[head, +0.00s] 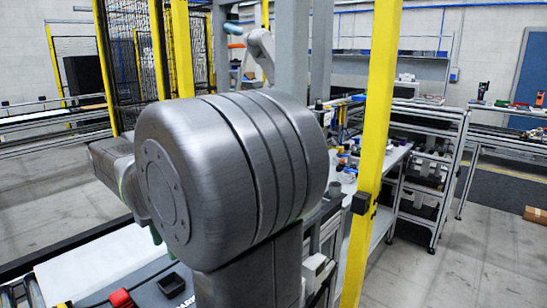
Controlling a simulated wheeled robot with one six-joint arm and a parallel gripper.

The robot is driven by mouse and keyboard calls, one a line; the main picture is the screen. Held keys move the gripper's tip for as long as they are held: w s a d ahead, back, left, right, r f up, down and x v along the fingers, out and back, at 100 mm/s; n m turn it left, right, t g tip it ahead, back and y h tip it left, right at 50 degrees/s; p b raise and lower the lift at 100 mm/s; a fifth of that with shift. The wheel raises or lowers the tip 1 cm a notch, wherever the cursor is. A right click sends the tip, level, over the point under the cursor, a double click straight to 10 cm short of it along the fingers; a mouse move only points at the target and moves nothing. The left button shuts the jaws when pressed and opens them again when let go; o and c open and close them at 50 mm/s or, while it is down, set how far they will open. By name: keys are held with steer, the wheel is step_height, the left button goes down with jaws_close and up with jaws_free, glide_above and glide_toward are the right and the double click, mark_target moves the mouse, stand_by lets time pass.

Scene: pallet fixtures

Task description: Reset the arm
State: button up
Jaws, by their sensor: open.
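A large grey rounded joint of my own arm (235,165) fills the middle of the head view. A darker arm link runs from it to the left edge of the joint, and a grey column stands below it. My gripper does not show; it is out of the frame or hidden behind the arm, so I cannot see its fingers or anything between them.
At lower left, a black holder (171,284) and a red part (121,298) sit near a white surface (90,262). A yellow post (371,130) stands close on the right. Behind it are a cluttered workbench (388,158) and shelving (431,170). Open floor lies at right.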

steer(key=f, duration=0.7)
steer(key=shift+s+a+f, duration=0.15)
steer(key=shift+s+f, duration=0.1)
steer(key=shift+f, duration=0.15)
step_height(320, 180, up, 6)
steer(key=shift+d, duration=0.3)
steer(key=shift+d, duration=0.1)
